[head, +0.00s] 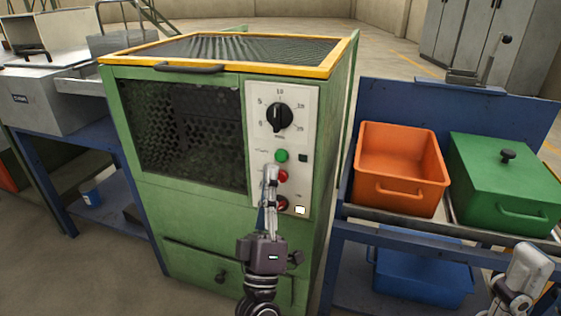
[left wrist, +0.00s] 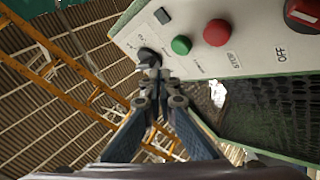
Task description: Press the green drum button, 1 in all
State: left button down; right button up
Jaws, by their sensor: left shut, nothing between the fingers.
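The green button (head: 281,156) is on the pale control panel (head: 261,104) of the green drum furnace, just above a red button (head: 283,176). It also shows clearly in the left wrist view (left wrist: 181,45). My left gripper (head: 270,171) is shut and empty, pointing up in front of the panel. Its tips are slightly left of and below the green button in the head view. In the left wrist view the closed tips (left wrist: 160,78) appear below the green button; I cannot tell the gap to the panel.
A black dial (head: 280,117) sits above the buttons, a red switch (head: 283,204) below. An orange bin (head: 399,195) and a green lidded box (head: 507,205) stand on the bench at right. A blue bin (head: 423,276) is underneath.

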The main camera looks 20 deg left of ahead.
aim_at(281, 156)
pick_arm(q)
jog(key=shift+w, duration=1.35)
jog(key=shift+w, duration=0.1)
dwell(0.4)
jog(key=shift+w, duration=0.3)
